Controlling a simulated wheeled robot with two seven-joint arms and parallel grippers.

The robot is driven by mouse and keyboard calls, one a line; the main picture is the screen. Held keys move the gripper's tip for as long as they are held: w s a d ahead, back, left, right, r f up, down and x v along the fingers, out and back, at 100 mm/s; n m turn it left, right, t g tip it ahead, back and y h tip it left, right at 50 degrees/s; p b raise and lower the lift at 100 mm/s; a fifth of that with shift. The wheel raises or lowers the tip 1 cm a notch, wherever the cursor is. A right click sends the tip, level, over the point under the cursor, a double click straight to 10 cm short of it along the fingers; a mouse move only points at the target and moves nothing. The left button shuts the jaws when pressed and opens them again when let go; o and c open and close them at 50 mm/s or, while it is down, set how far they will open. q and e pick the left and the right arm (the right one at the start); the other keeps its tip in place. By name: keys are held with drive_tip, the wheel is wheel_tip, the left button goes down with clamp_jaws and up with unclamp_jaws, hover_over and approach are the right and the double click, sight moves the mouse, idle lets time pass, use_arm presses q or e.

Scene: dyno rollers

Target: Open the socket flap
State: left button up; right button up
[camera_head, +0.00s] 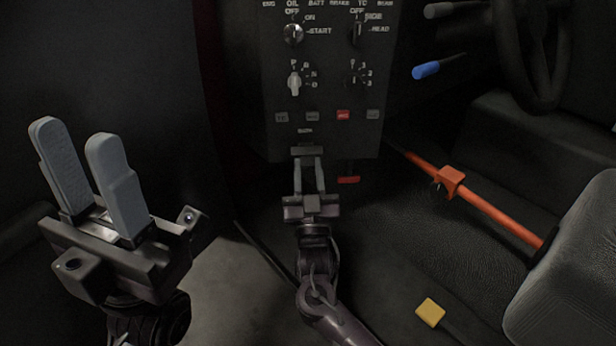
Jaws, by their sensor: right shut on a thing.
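A dark control panel (322,95) stands in the middle of the head view. At its lower edge is a small dark bar (307,150), which looks like the socket flap. My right gripper (308,160) comes up from below, its fingertips at this bar and shut on it. The fingers cover part of it, and I cannot tell how far the flap is tilted. The socket itself is not visible. My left gripper (72,132) is raised at the left, open and empty, with its fingers pointing up, apart from the panel.
The panel carries knobs, switches and a red button (343,115). A red tab (348,180) is just right of my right gripper. An orange bar (480,199), blue-tipped lever (426,70), steering wheel (535,55), seat (575,270) and yellow block (430,312) are at the right.

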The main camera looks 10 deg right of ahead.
drive_tip(key=shift+f+t, duration=0.1)
drive_tip(key=shift+t, duration=0.2)
drive_tip(key=o, duration=1)
drive_tip(key=shift+s, duration=0.1)
